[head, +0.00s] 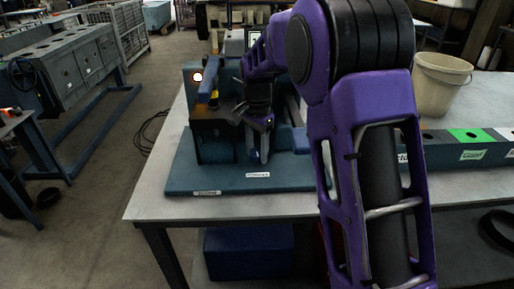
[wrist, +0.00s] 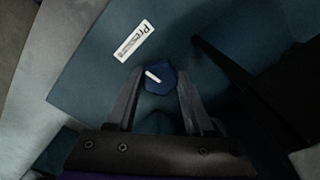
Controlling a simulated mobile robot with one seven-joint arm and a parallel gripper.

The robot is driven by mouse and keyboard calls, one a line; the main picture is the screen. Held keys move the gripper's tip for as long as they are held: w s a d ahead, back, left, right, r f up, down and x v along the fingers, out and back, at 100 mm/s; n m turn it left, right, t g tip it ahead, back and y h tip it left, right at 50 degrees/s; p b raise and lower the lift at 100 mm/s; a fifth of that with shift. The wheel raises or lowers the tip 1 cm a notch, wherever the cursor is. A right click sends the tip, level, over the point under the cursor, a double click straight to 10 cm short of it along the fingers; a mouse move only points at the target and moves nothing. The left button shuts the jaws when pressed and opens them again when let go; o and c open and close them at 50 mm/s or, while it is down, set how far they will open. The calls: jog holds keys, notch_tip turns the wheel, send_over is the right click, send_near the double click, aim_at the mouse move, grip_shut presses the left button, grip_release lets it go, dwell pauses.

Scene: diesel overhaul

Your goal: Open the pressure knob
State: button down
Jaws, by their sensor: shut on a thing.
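The pressure knob (wrist: 160,80) is a small dark blue faceted knob with a white pointer mark. In the wrist view it sits between the two fingertips of my gripper (wrist: 161,88), which is shut on it. The white pointer slants from upper left to lower right. A white label (wrist: 135,41) beginning "Pr" lies on the blue base plate beyond the knob. In the head view my gripper (head: 259,145) points down at the front of the blue test stand (head: 222,150), and the knob cannot be made out there.
The stand's base plate (head: 210,178) rests on a grey table (head: 150,200). A blue handle (head: 207,88) and a lit lamp (head: 197,77) are left of my gripper. A beige bucket (head: 440,85) and labelled blocks (head: 470,153) are at right. The table's left front is clear.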

jog(key=n+p, duration=0.2)
jog(key=n, duration=0.1)
jog(key=shift+r+n, duration=0.2)
jog(key=shift+n, duration=0.1)
jog(key=n+p, duration=0.2)
jog(key=n, duration=0.2)
jog(key=shift+n, duration=0.3)
jog(key=n+p, duration=0.1)
jog(key=n, duration=0.3)
jog(key=shift+f+n+p, duration=0.15)
jog(key=shift+n+p, duration=0.65)
jog(key=shift+n, duration=1.3)
jog(key=shift+c, duration=1.5)
grip_release()
